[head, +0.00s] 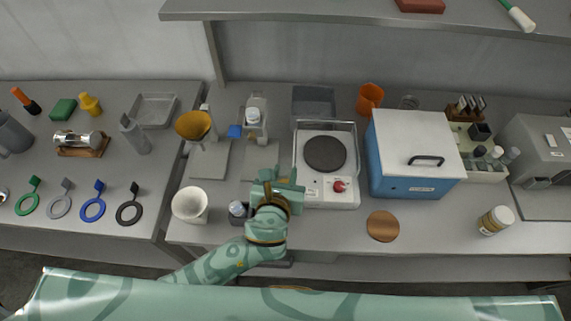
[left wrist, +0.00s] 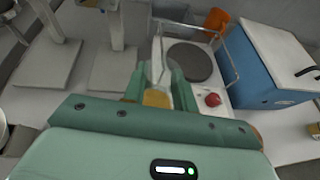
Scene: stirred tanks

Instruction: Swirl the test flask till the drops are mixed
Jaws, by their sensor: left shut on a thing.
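My left gripper (head: 278,180) is over the bench, just left of the hot plate's front corner. In the left wrist view, its two green fingers (left wrist: 160,82) are shut on a clear glass flask (left wrist: 157,97). The flask has a narrow neck pointing away from the wrist and amber-yellow liquid low in its body. I cannot make out separate drops or layers in the liquid. In the head view the gripper hides the flask. My right gripper is not in view.
The hot plate (head: 313,188) with a dark round top and red knob is beside the gripper. A blue box with a white lid (head: 415,145) stands right of it. A white cup (head: 190,205) and a small dark bottle (head: 238,210) stand left.

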